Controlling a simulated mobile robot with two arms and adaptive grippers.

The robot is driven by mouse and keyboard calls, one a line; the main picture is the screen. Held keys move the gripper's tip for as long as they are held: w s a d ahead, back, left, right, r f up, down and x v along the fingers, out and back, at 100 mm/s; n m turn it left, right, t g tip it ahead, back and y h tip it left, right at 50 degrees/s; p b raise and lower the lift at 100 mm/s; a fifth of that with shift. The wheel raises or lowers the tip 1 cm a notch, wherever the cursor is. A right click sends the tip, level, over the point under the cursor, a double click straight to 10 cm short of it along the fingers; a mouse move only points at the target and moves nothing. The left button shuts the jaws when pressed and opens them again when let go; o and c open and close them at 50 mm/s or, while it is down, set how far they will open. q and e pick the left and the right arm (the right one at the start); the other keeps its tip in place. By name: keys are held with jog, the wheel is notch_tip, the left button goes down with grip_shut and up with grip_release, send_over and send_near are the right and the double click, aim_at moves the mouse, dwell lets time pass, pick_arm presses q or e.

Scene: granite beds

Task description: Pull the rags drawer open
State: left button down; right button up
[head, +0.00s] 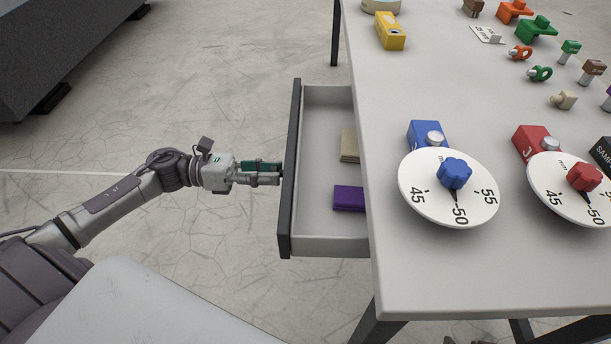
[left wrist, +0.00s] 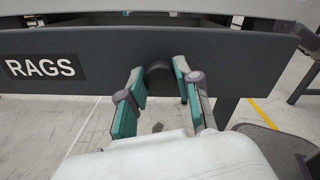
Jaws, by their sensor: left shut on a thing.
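The rags drawer (head: 328,244) stands pulled out to the left from under the table in the head view. A beige folded cloth (head: 349,145) and a purple folded cloth (head: 348,198) lie inside it. Its dark front (left wrist: 232,62) carries a RAGS label (left wrist: 44,67) in the left wrist view. My left gripper (head: 279,174) is at the middle of the drawer front. In the left wrist view its teal-padded fingers (left wrist: 160,88) are on both sides of the dark round knob (left wrist: 158,76) and shut on it. My right gripper is not in view.
The grey table (head: 445,270) holds a blue dial (head: 450,188), a red dial (head: 572,190), a yellow device (head: 390,31) and several coloured clamps and knobs. Table legs stand below. The floor left of the drawer is open, with a dark block (head: 60,45) at far left.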

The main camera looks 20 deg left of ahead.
pick_arm(q)
jog(key=v, duration=0.7)
jog(key=shift+a, duration=0.2)
jog(key=c, duration=0.8)
grip_release()
jog(key=v, duration=1.2)
